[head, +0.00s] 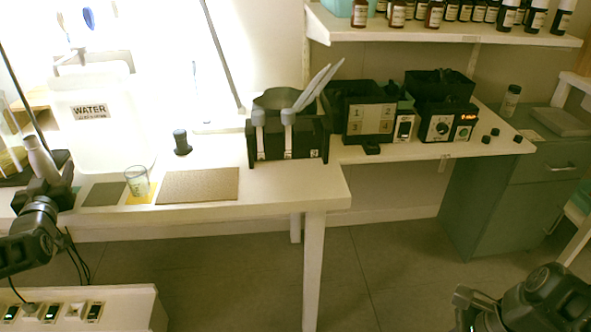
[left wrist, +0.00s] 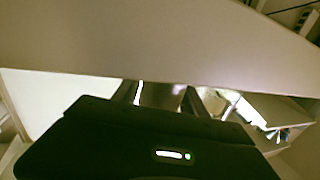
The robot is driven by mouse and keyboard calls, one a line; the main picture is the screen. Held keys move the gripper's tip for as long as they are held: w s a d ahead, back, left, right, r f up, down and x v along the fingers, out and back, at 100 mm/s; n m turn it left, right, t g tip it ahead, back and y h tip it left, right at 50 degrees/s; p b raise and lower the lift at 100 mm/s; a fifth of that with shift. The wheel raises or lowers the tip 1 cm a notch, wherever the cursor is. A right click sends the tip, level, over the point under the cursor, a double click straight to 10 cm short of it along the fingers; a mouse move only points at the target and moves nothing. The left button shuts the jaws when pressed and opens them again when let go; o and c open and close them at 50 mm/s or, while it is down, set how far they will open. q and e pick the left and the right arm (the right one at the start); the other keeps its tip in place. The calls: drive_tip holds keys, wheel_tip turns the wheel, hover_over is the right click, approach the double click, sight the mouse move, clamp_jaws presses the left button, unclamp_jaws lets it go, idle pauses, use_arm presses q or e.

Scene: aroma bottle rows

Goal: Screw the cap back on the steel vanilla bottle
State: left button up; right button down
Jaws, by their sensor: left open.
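A pale metallic bottle (head: 39,157) leans at the far left of the bench in the head view; its label cannot be read. My left gripper (head: 47,192) is open right at its lower part; contact cannot be told. In the left wrist view the left gripper's fingers (left wrist: 160,97) are apart, with a dull metallic surface between them. A dark knob-like piece (head: 181,142) stands on the bench; I cannot tell whether it is the bottle's cap. My right gripper (head: 466,307) is at the lower right, away from the bench; its fingers are unclear.
A water jug (head: 88,130), a glass beaker (head: 137,181) and a brown mat (head: 198,186) are on the bench. A black rack (head: 288,140) and device boxes (head: 440,118) stand further right. Several small black caps (head: 496,132) lie near the right end. Brown bottles (head: 434,14) line the shelf.

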use_arm(q)
drive_tip(key=shift+c, duration=0.4)
clamp_jaws()
idle(0.4)
